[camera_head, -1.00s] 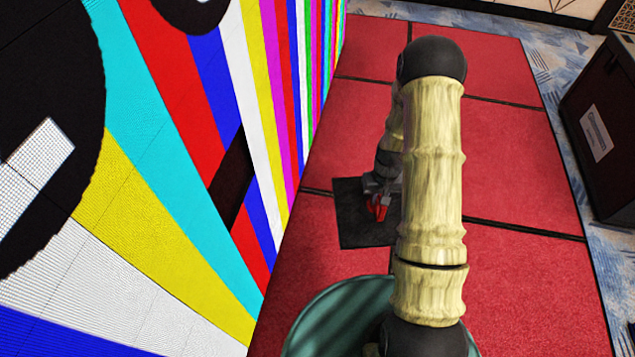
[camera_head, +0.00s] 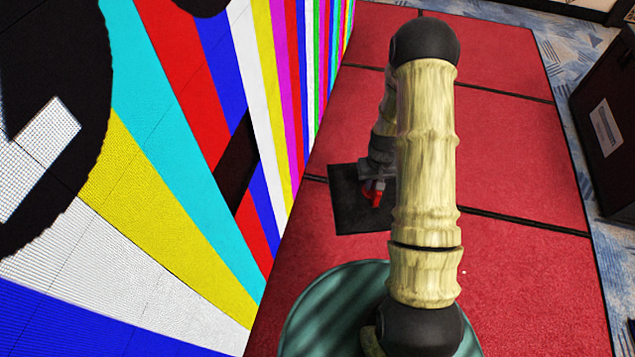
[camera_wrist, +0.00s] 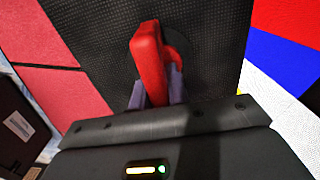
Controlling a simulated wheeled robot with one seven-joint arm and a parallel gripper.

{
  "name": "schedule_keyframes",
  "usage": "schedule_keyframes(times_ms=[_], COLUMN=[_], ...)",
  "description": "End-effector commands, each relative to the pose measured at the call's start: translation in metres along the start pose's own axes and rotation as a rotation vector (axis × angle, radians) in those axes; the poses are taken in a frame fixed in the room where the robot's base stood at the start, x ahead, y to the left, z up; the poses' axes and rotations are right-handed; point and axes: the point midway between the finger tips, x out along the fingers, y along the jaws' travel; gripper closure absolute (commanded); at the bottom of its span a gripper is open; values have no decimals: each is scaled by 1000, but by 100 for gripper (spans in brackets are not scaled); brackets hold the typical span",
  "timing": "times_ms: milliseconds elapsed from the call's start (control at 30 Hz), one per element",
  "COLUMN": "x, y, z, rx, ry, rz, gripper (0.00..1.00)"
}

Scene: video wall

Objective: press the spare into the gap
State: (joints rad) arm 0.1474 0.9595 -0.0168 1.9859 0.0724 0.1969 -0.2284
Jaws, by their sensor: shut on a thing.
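The spare is a black square panel (camera_head: 350,205), seen against the red floor beside the wall; I cannot tell whether it touches the floor. In the wrist view its dark, finely textured face (camera_wrist: 100,60) fills the upper middle. A red handle (camera_wrist: 146,50) stands out from it. My gripper (camera_wrist: 155,92) is shut on this handle, its greyish-purple fingers on either side. In the head view my gripper (camera_head: 370,183) is small and partly behind my arm. The gap (camera_head: 236,162) is a dark slanted opening in the striped video wall, left of the panel and apart from it.
The video wall (camera_head: 130,200) with bright stripes fills the left side. Red floor tiles (camera_head: 520,150) with dark seams are clear on the right. A dark case (camera_head: 607,130) with a white label stands at the right edge, on blue patterned carpet.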

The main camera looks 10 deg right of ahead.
Motion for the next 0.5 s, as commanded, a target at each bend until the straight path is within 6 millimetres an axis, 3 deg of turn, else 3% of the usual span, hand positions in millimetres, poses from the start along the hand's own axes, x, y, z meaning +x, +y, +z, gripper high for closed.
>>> schedule_keyframes(times_ms=[333, 500], x=[0, 14], y=[1, -6], z=[1, 16], rx=[8, 93], ry=[-2, -56], rz=[0, -2], gripper=[100, 100])
